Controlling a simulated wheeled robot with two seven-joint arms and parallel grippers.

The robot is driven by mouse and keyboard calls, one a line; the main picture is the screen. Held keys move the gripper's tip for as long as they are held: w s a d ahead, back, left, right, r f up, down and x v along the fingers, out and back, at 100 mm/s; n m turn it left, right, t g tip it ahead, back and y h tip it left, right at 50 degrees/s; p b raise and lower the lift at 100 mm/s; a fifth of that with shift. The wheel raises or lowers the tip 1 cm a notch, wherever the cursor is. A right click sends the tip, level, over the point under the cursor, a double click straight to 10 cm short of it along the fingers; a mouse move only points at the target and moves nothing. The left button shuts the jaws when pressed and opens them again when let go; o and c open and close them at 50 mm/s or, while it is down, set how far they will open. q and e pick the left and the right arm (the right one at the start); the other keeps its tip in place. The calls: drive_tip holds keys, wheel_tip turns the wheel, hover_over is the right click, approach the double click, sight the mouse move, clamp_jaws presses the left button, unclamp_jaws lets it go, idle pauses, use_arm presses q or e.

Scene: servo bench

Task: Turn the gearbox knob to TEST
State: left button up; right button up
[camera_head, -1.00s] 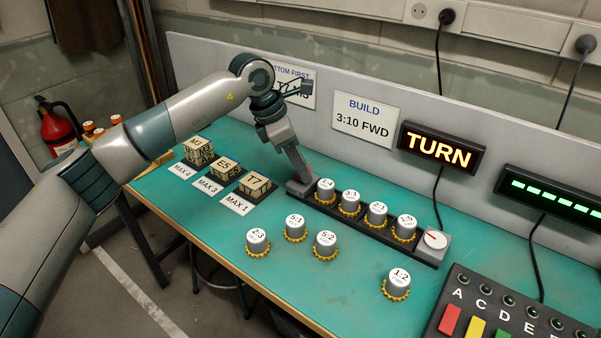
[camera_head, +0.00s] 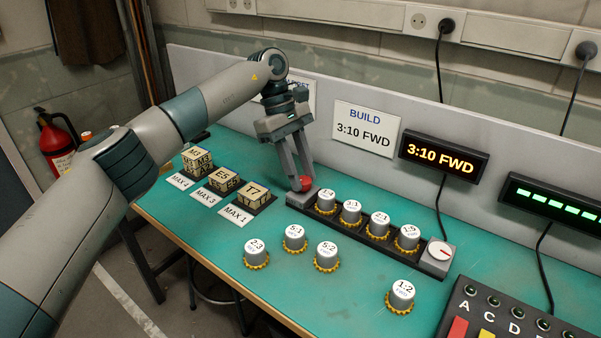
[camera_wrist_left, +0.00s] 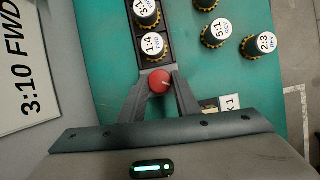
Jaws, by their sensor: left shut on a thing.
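The gearbox (camera_head: 327,221) is a dark rail on the bench holding several numbered grey gear modules. A red knob (camera_head: 305,184) sits on the grey block at its left end. My left gripper (camera_head: 301,184) points down and is shut on this knob. In the left wrist view the red knob (camera_wrist_left: 160,82), with a pale pointer line, sits between the two fingertips. No TEST marking is readable. A white dial (camera_head: 439,251) with a red mark is at the rail's right end. The display (camera_head: 443,154) reads "3:10 FWD". My right gripper is not in view.
Loose modules (camera_head: 326,256) stand in front of the rail. Block stacks (camera_head: 252,196) with MAX cards are at left. The BUILD sign (camera_head: 365,131) reads "3:10 FWD". A lettered button panel (camera_head: 500,318) is at lower right. Teal bench is clear at front left.

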use_arm(q)
drive_tip(key=shift+d+r+m+y, duration=0.15)
drive_tip(key=shift+m+y, duration=0.25)
drive_tip(key=shift+m, duration=0.6)
drive_tip(key=shift+w+m+g+p, duration=0.1)
drive_tip(key=shift+m+g+p, duration=0.2)
drive_tip(key=shift+m, duration=0.1)
drive_tip(key=shift+m+g+y+p, duration=0.3)
drive_tip(key=shift+m+y+p, duration=0.3)
drive_tip(key=shift+m, duration=1.1)
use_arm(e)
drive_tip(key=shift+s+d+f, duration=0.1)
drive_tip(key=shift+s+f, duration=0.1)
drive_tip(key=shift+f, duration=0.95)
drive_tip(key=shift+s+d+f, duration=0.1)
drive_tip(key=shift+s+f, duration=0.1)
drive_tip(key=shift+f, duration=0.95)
use_arm(q)
drive_tip(key=o, duration=0.7)
drive_tip(key=shift+o, duration=0.2)
